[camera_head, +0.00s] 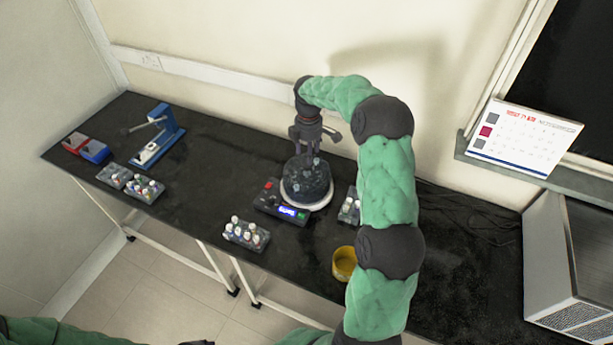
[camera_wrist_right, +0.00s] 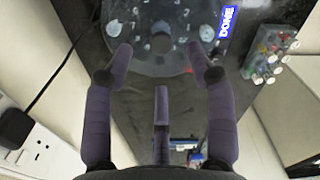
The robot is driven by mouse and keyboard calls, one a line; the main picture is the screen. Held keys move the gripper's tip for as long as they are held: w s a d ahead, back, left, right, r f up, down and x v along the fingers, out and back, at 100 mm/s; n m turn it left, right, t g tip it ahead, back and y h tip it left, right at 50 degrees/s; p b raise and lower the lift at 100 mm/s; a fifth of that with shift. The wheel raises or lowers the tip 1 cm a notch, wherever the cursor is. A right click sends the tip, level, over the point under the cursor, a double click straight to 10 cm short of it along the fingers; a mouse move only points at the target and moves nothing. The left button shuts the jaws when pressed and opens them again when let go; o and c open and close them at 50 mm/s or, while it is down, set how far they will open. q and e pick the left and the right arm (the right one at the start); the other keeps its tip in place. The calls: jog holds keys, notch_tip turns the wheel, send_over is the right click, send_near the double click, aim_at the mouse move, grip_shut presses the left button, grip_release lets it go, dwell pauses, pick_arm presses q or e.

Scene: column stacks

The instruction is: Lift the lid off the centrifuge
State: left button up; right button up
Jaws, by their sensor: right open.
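The centrifuge (camera_head: 293,209) stands on the black bench with a white round rim and a lit display. Its dark, rounded, see-through lid (camera_head: 306,181) is on top, with pale round shapes showing at it. My right gripper (camera_head: 306,146) is above the lid, pointing down. In the right wrist view the fingers of this gripper (camera_wrist_right: 160,62) are spread apart with nothing between them. The lid (camera_wrist_right: 150,30) lies beyond the fingertips there; I cannot tell if they touch it. The display (camera_wrist_right: 226,22) reads DONE. Of my left arm only a green part shows at the bottom left.
A tube rack (camera_head: 246,233) stands in front of the centrifuge, another (camera_head: 349,208) to its right, partly behind my arm. A yellow cup (camera_head: 343,263) is near the front edge. A blue press-like device (camera_head: 157,137) and red and blue boxes (camera_head: 94,151) are at left. The wall is close behind.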

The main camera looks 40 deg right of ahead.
aim_at(307, 175)
notch_tip(307, 175, down, 2)
jog(key=shift+w, duration=0.1)
jog(key=shift+a+f+b, duration=0.15)
jog(key=shift+f+b, duration=0.55)
jog(key=shift+f, duration=1.9)
grip_shut()
